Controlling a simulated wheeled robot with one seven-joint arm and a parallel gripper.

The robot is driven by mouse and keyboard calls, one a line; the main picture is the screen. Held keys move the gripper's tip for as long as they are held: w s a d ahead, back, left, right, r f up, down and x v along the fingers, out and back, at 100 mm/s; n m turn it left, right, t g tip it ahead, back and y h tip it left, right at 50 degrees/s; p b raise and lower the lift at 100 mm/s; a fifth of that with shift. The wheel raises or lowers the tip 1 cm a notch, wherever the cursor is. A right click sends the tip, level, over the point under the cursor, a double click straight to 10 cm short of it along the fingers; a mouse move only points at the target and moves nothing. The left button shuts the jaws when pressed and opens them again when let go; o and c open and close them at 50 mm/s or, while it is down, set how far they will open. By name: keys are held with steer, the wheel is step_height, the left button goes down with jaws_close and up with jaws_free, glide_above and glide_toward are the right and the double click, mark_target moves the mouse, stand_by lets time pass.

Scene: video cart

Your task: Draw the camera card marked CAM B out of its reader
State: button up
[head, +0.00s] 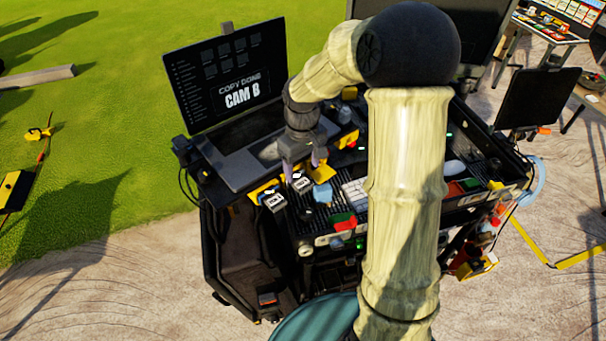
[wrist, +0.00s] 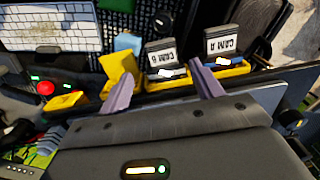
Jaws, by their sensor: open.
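The CAM B card (wrist: 162,55) is a dark block with a white label, standing in a yellow reader (wrist: 176,75) in the wrist view. It also shows in the head view (head: 301,184). The CAM A card (wrist: 222,44) stands in a similar yellow reader (wrist: 236,70) to its right. My gripper (wrist: 165,89) is open and empty. Its two fingers lie apart, on the near side of the CAM B reader, one to either side of it. In the head view my gripper (head: 302,163) hangs just beyond the cards. I cannot tell its exact height above them.
A laptop (head: 240,97) stands open at the left, its screen reading COPY DONE CAM B. A yellow piece (wrist: 118,76) stands close by the left finger. A blue block (wrist: 128,43) and a keyboard (wrist: 50,28) lie beyond. A red button (wrist: 46,88) is at the left.

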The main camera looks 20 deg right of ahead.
mark_target(302, 183)
steer(key=f, duration=0.4)
steer(key=shift+s+a+f+p, duration=0.15)
steer(key=shift+a+p, duration=0.15)
steer(key=shift+p, duration=0.05)
steer(key=shift+s+d+f, duration=0.1)
steer(key=shift+f, duration=0.1)
steer(key=c, duration=1.1)
steer(key=shift+o, duration=0.2)
steer(key=shift+d, duration=0.1)
steer(key=shift+s+d, duration=0.3)
steer(key=shift+s, duration=0.4)
steer(key=shift+s+d, duration=0.3)
steer(key=shift+s, duration=0.35)
steer(key=shift+s+d, duration=0.3)
steer(key=shift+s, duration=0.4)
steer(key=shift+s+d, duration=0.25)
steer(key=shift+s, duration=0.2)
steer(key=shift+s+d, duration=0.2)
steer(key=shift+s, duration=0.25)
